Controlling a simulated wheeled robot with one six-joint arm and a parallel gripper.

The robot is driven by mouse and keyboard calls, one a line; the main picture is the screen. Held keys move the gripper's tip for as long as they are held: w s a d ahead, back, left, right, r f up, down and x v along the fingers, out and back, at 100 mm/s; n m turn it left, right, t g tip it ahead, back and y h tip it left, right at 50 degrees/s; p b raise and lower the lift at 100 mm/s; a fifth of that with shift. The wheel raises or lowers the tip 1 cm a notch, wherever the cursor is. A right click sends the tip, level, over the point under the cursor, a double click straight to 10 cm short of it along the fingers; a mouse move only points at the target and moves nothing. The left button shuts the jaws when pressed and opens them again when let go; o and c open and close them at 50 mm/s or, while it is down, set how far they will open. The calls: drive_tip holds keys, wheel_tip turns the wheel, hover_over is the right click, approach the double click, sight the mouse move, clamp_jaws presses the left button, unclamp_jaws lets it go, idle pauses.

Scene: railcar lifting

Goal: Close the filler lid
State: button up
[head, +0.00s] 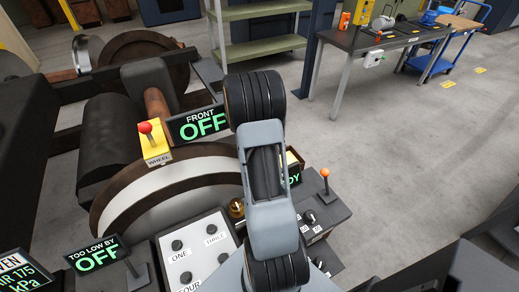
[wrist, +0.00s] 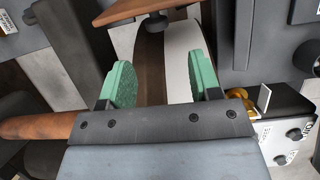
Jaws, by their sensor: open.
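My gripper (wrist: 162,74) is open in the wrist view, its two green pads wide apart with nothing between them. Behind the gap is the brown and pale rim of a rail wheel (wrist: 180,62). In the head view my arm hides the gripper. I cannot make out a filler lid for certain. A small brass-coloured round part (head: 237,208) sits beside the wheel, partly beside my arm. A brass part (wrist: 240,92) also shows right of the gripper in the wrist view; whether it belongs to the filler, I cannot tell.
The rail wheel (head: 135,200) and a yellow box marked WHEEL with a red knob (head: 155,145) stand left of my arm. A button panel (head: 195,250) and an orange-knobbed lever (head: 325,178) are close by.

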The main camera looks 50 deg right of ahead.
drive_tip(key=shift+d+x, duration=0.1)
drive_tip(key=shift+x, duration=2.05)
drive_tip(key=shift+d+x, duration=0.15)
drive_tip(key=shift+x, duration=2.05)
drive_tip(key=shift+w+r, duration=0.1)
drive_tip(key=shift+c, duration=0.5)
clamp_jaws()
